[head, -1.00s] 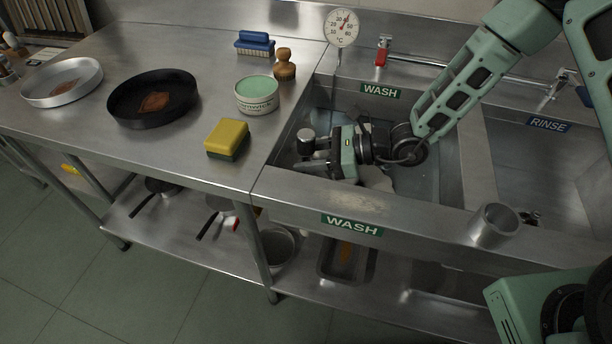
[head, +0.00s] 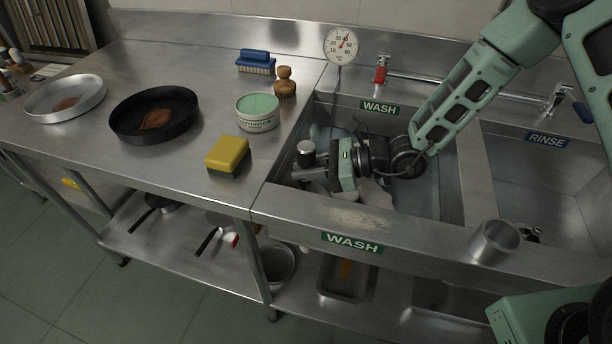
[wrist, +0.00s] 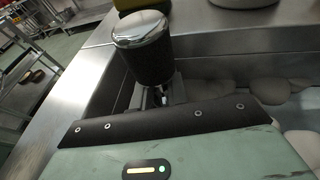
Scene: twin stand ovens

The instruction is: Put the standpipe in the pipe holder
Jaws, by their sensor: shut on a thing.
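The standpipe (head: 306,150) shows as a dark upright cylinder with a shiny chrome top, at the left side of the wash sink. In the wrist view its chrome cap and black upper part (wrist: 143,48) stand just beyond my gripper's body. My gripper (head: 312,174) is low in the wash sink and shut on the standpipe; the fingers are partly hidden. The standpipe's lower part is hidden. A metal cup (head: 497,242), which looks like the pipe holder, stands on the sink's front rim, right of the wash sink, its mouth upward and empty as far as I see.
The yellow sponge (head: 228,154), green-topped tin (head: 257,112), wooden brush (head: 285,82) and blue brush (head: 256,62) stand on the counter left of the sink. A thermometer (head: 341,45) and red-handled tap (head: 381,70) are behind. Pale rounded items (head: 375,192) lie in the sink.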

